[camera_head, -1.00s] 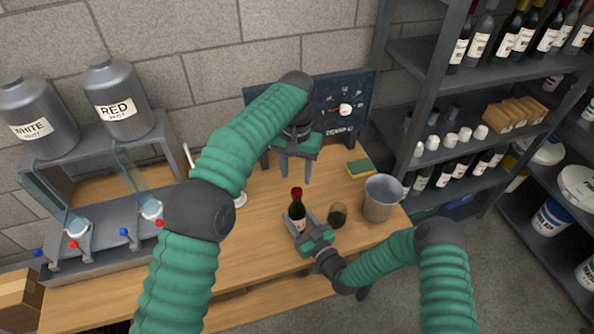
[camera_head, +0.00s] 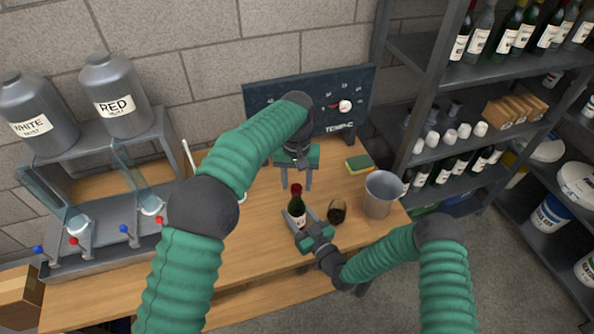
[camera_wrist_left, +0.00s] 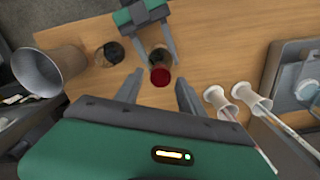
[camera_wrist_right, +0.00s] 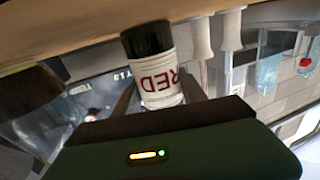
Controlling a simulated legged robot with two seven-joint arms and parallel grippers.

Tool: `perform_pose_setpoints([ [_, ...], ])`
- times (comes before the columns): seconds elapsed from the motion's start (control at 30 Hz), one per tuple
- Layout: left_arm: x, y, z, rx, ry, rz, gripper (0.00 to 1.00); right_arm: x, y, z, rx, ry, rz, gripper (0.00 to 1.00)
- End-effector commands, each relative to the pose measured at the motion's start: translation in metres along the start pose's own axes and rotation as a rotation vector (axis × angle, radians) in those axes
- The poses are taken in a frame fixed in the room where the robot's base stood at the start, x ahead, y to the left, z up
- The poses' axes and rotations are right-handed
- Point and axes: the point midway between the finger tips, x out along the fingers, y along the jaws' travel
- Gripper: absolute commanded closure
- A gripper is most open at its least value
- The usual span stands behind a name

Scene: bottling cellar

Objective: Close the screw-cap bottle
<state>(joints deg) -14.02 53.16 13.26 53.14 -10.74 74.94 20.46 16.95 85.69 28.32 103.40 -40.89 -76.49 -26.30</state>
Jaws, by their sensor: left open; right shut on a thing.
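The dark wine bottle (camera_head: 297,214) stands upright near the table's front edge, its red cap (camera_head: 297,188) on top; I cannot tell how tightly the cap sits. My right gripper (camera_head: 300,224) is shut on the bottle's body from the front. In the right wrist view the bottle's label (camera_wrist_right: 162,75) reads RED, upside down, between the fingers. My left gripper (camera_head: 296,186) is open, pointing down just above the bottle. In the left wrist view the red cap (camera_wrist_left: 160,76) lies between the spread fingers, apart from both.
A dark glass (camera_head: 337,212) stands close to the right of the bottle, with a grey bucket (camera_head: 380,196) beyond it. A sponge (camera_head: 359,163) lies behind. A dark gauge board (camera_head: 325,105) stands at the back. Dispensers (camera_head: 115,95) fill the left.

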Motion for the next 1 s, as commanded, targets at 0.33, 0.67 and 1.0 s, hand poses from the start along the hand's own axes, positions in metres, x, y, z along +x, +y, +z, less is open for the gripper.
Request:
perform_pose_setpoints([
  [0.33,0.0095,0.0003,0.0003,0.001,0.000,0.001,0.54,-0.0002,0.0000,0.0007,0.000,-0.002,0.000,1.00],
  [0.67,0.0092,0.0006,0.0003,0.001,0.000,0.001,0.92,-0.0002,0.0000,0.0007,0.000,-0.002,0.000,1.00],
  [1.0,0.0091,0.0012,0.0005,0.009,-0.001,0.002,1.00,-0.0001,-0.0002,0.0006,-0.001,-0.002,-0.001,1.00],
])
